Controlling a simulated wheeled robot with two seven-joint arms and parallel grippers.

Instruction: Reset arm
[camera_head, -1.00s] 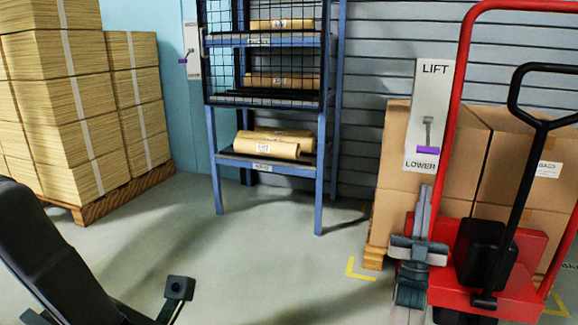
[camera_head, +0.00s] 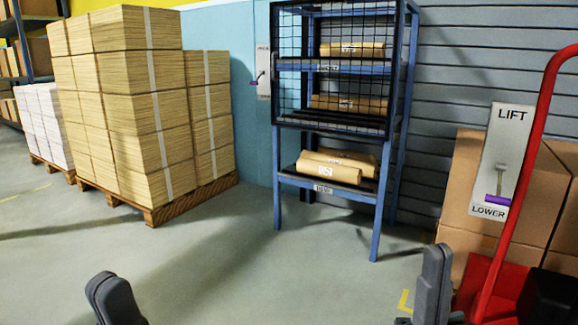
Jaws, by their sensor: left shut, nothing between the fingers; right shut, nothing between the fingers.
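My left gripper (camera_head: 112,298) is at the bottom left of the head view, its dark grey fingers pointing up, shut and empty over the bare floor. My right gripper (camera_head: 435,285) is at the bottom right, upright, shut and empty, in front of the red pallet jack (camera_head: 520,200). Most of both arms is outside the picture. Neither gripper visibly holds anything.
A tall stack of tan bundles (camera_head: 120,110) stands on a pallet at left. Brown boxes (camera_head: 465,170) and a LIFT/LOWER lever panel (camera_head: 499,150) are at right. The middle floor is clear.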

